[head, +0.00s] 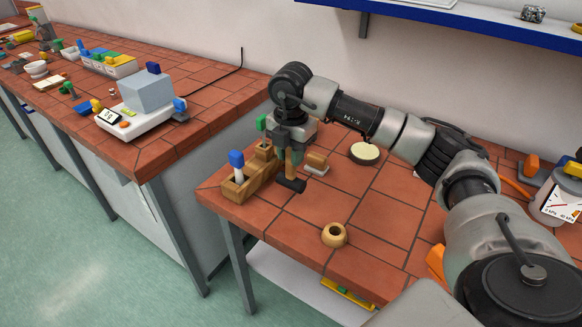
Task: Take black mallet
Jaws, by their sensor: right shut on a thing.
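The black mallet (291,184) has a dark head at the bottom and a handle running up from it, over the near bench. My right gripper (291,150) reaches in from the right and points down, shut on the mallet's handle. Much of the handle is hidden by the gripper. The mallet's head is beside the right side of a wooden holder (237,191); I cannot tell whether it touches the bench. My left gripper is out of view.
The holder bears a blue-topped tool (237,160) and a green-topped one (261,123). A wooden ring (334,235), a round cream-topped disc (365,153) and a small brown-handled block (316,163) are on the tiled bench (385,220). A gauge (562,200) stands at right.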

